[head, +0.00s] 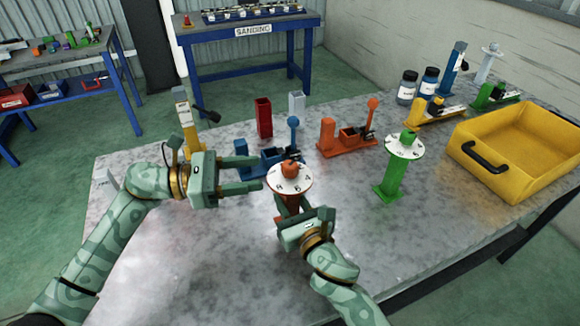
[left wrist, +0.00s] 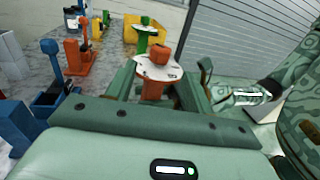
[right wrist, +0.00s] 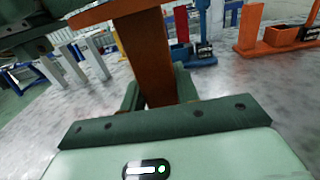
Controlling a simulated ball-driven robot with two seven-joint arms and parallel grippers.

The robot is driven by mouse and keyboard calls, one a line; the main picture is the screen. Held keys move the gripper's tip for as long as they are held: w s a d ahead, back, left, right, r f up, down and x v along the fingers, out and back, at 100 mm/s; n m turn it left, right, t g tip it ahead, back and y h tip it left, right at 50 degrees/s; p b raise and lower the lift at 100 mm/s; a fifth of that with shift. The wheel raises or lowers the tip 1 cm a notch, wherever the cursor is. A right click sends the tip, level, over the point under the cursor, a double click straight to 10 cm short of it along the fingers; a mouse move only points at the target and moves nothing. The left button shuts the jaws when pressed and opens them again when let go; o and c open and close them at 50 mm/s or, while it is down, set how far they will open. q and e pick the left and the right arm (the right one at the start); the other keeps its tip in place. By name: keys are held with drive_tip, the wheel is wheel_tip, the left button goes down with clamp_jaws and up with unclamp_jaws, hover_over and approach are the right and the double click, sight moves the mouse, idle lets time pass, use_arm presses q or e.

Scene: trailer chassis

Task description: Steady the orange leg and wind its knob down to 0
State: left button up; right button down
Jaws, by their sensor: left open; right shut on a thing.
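The orange leg (head: 281,207) stands upright on the metal table, with a white dial disc (head: 273,183) and an orange knob (head: 290,169) on top. The dial's marks are too small to read surely. My right gripper (head: 298,215) is shut on the leg's post below the disc; the orange post (right wrist: 146,60) sits between its fingers in the right wrist view. My left gripper (head: 248,174) is open and empty, just left of the disc, its fingers pointing toward the knob. In the left wrist view the knob (left wrist: 160,53) and disc (left wrist: 150,70) show ahead, between the fingers.
A blue clamp-like fixture (head: 268,160) stands close behind my left gripper. A green leg (head: 392,178) with a dial stands to the right, an orange fixture (head: 345,143) behind. A yellow tray (head: 490,178) fills the right side. The front of the table is clear.

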sight(290, 168)
use_arm(q)
drive_tip(key=d, duration=0.2)
drive_tip(key=w+d, duration=0.1)
drive_tip(key=d, duration=0.5)
drive_tip(key=shift+w+d, duration=0.25)
drive_tip(key=c, duration=0.9)
